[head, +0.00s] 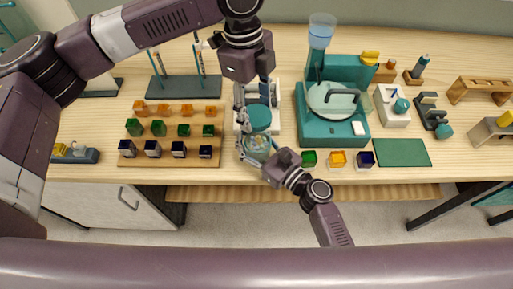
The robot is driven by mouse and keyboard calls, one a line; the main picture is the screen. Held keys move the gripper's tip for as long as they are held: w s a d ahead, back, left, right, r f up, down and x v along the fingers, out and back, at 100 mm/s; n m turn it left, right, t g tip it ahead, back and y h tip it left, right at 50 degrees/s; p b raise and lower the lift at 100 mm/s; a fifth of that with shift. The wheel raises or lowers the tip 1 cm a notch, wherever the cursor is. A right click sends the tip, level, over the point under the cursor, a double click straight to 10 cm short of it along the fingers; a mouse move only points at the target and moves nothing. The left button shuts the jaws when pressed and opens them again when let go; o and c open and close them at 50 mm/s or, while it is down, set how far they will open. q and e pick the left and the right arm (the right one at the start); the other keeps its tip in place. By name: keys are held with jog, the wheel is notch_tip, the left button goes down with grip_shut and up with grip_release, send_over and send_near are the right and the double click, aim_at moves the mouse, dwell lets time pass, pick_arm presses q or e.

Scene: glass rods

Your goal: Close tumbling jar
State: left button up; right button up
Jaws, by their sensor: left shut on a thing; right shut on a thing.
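The tumbling jar (257,144) is a clear, bluish vessel with small contents, near the front edge of the table in the head view. My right gripper (262,158) comes up from the front and is shut on the jar's body. A round teal lid (259,117) is directly above or on the jar's mouth. My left gripper (256,104) points down from behind and is shut on the lid. Whether the lid touches the jar cannot be told from this angle.
A white tray (276,122) lies behind the jar. A wooden board (172,162) with coloured blocks is to the left, with a rod rack (187,95) behind it. A teal machine (314,128) stands close on the right. Several small cubes and a green mat (401,153) line the front right.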

aim_at(259, 134)
pick_arm(q)
jog(key=shift+f, duration=0.1)
dwell(0.5)
jog(key=f, duration=0.3)
jog(key=s+d+f, duration=0.1)
jog(key=shift+f, duration=0.4)
jog(key=shift+f, duration=0.1)
jog(key=shift+f, duration=0.8)
jog(key=shift+f, duration=0.55)
